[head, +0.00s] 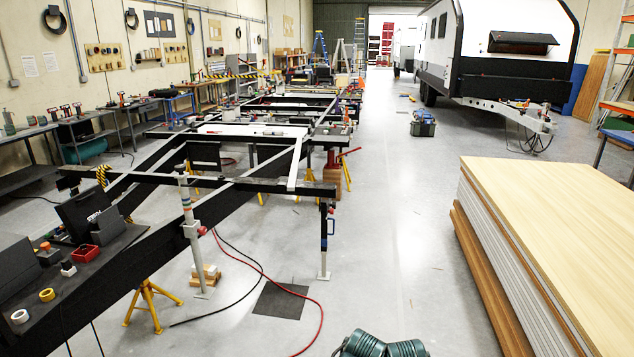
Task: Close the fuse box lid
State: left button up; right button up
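A black box with a raised dark panel, which looks like the fuse box with its lid standing open (82,209), is on the dark work surface at the left of the head view. A grey part (108,226) sits at its right side. The box is small and dark, so its hinge and inside cannot be made out.
Beside the box are a red bin (85,252), an orange-topped item (47,252), yellow tape (47,295) and white tape (19,316). The black chassis (150,240) stands on yellow stands (152,305). A red hose (262,270) crosses the floor.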

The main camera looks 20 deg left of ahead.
aim_at(77, 213)
jog(key=i+j+u, duration=0.2)
jog(key=i+u, duration=0.5)
jog(key=u, duration=0.2)
jog(key=i+u, duration=0.45)
jog(key=i+l+u, duration=0.2)
jog(key=u, duration=0.25)
jog(key=i+l+u, duration=0.1)
jog(key=i+u, duration=0.25)
jog(key=i, duration=0.15)
